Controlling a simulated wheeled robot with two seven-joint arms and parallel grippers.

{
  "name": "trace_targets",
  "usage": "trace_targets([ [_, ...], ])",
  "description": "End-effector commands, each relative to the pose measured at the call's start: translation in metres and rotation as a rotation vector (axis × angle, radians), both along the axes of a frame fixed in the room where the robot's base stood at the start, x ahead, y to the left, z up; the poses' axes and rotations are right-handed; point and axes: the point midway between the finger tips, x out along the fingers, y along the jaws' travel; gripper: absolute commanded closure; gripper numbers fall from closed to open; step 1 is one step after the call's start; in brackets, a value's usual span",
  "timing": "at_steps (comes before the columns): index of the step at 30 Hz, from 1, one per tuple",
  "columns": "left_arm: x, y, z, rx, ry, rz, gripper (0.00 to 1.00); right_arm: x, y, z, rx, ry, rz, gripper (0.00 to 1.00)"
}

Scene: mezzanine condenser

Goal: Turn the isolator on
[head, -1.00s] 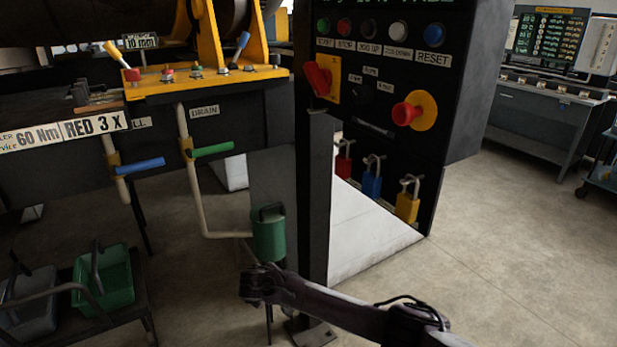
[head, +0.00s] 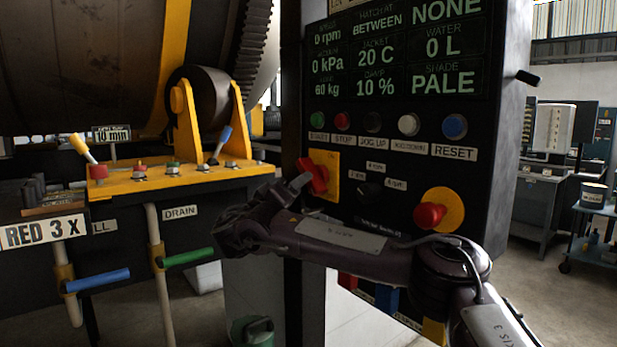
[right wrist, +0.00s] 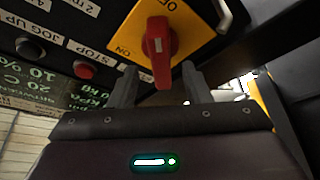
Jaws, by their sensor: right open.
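The isolator is a red rotary handle (head: 315,177) on a yellow plate (head: 331,160), at the left side of the black control panel. In the head view the handle slants. My right gripper (head: 292,190) is just left of and in front of it. In the right wrist view the red handle (right wrist: 160,45) points toward my right gripper (right wrist: 158,85), whose two open fingers stand either side of the handle's free end. I cannot tell whether they touch it. The plate's ON mark shows beside the handle. My left gripper is out of view.
A row of buttons, including a red one (head: 342,120), is above. Valve levers, one green (head: 188,257), are at the left, under a yellow ledge (head: 200,175).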

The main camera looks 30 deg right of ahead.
Motion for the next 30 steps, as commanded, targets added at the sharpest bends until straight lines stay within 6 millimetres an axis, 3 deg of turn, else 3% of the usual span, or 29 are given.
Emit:
trace_targets([
  [5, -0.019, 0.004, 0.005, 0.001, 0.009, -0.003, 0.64, 0.01, -0.028, 0.012, 0.001, 0.0, -0.002, 0.56],
  [9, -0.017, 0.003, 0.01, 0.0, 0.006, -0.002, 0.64, 0.016, -0.041, 0.014, 0.001, 0.0, 0.001, 0.56],
  [20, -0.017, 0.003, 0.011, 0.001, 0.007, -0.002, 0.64, 0.018, -0.047, 0.014, 0.002, 0.0, 0.002, 0.56],
  [30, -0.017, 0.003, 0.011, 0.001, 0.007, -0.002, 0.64, 0.018, -0.047, 0.014, 0.002, 0.001, 0.002, 1.0],
])
